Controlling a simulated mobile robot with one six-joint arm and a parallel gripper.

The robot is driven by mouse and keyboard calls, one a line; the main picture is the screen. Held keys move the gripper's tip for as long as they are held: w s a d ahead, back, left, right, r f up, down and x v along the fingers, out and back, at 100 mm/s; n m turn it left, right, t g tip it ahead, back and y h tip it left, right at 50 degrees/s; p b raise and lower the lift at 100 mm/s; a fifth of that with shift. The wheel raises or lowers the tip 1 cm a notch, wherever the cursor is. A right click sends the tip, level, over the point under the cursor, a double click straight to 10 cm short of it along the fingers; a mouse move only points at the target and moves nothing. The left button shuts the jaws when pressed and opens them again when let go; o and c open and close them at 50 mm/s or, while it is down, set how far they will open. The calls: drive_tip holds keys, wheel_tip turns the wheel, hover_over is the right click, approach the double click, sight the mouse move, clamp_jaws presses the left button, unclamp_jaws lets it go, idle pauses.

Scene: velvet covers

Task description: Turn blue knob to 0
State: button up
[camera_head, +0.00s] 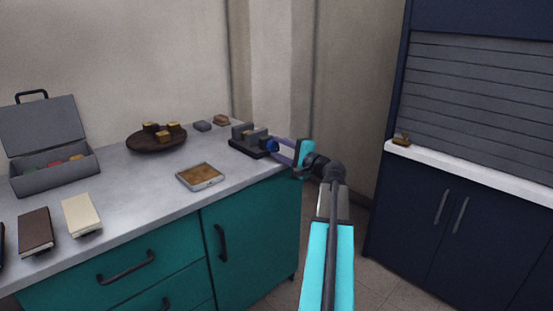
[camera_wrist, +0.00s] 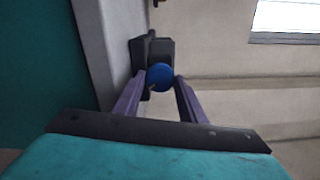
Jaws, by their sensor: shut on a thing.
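The blue knob (camera_head: 271,145) is on the right side of a dark grey device (camera_head: 252,146) near the right end of the grey counter. In the wrist view the round blue knob (camera_wrist: 159,77) faces the camera, with the dark device body (camera_wrist: 139,55) behind it. My gripper (camera_head: 284,153) reaches in from the right, and its purple fingers close around the knob. In the wrist view my gripper (camera_wrist: 157,86) has one finger on each side of the knob. A small light mark shows low on the knob's face. No numbers are readable, so its setting cannot be told.
A dark blue cabinet (camera_head: 430,215) with a white ledge stands right. Bare floor lies between.

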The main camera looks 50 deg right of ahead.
drive_tip(key=n+b, duration=0.3)
drive_tip(key=shift+w+f+b, duration=0.1)
drive_tip(key=shift+f+b, duration=0.05)
drive_tip(key=shift+b, duration=0.15)
drive_tip(key=shift+r+n+b, duration=0.25)
drive_tip(key=shift+n+b, duration=1.1)
drive_tip(key=shift+n, duration=0.25)
drive_tip(key=o, duration=1.1)
drive_tip(key=shift+c, duration=0.2)
drive_tip(key=shift+f, duration=0.1)
